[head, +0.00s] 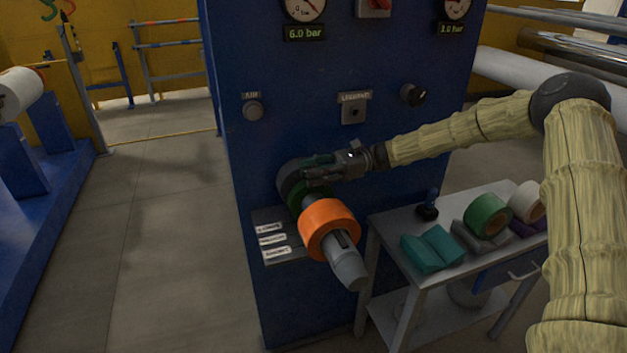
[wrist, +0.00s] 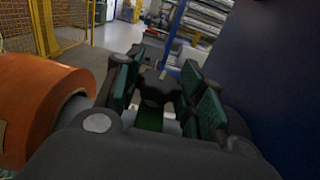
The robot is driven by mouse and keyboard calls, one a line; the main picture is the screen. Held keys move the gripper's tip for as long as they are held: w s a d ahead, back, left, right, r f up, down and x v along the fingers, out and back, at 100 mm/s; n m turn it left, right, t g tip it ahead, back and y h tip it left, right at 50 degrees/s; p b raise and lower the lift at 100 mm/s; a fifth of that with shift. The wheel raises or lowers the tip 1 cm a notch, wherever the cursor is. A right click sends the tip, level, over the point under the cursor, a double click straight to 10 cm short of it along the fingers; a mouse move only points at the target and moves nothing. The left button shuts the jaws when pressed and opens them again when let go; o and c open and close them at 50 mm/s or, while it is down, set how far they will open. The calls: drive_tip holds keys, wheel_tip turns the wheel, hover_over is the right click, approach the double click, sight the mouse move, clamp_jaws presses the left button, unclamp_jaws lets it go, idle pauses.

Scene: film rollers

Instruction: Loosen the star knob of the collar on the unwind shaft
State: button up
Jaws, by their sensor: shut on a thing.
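The unwind shaft (head: 347,268) sticks out of the blue cabinet toward the viewer. The green collar (head: 296,196) sits on it behind the orange roll (head: 328,228), close to the cabinet. In the wrist view the black star knob (wrist: 157,88) stands on the collar (wrist: 150,120), between the green finger pads of my gripper (wrist: 163,82). The fingers are closed around the knob. In the head view my gripper (head: 312,168) reaches in from the right above the collar and hides the knob. The orange roll (wrist: 40,105) is close on the left in the wrist view.
The blue cabinet (head: 320,120) stands close behind the gripper. Labelled plates (head: 272,245) are on its lower left. A cart (head: 385,228) with rolls, teal packs and a small dark-based tool stands right of the shaft. Floor is clear on the left.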

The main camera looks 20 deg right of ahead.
drive_tip(key=shift+w+n+g+h+b, duration=0.1)
drive_tip(key=shift+n+g+h+b, duration=0.2)
drive_tip(key=shift+n+g+b, duration=0.85)
drive_tip(key=shift+n+g+p, duration=0.25)
drive_tip(key=shift+g+p, duration=0.05)
drive_tip(key=shift+g, duration=0.75)
drive_tip(key=o, duration=1)
drive_tip(key=shift+o, duration=0.2)
drive_tip(key=shift+r, duration=0.15)
wheel_tip(320, 180, up, 10)
drive_tip(key=shift+f, duration=0.1)
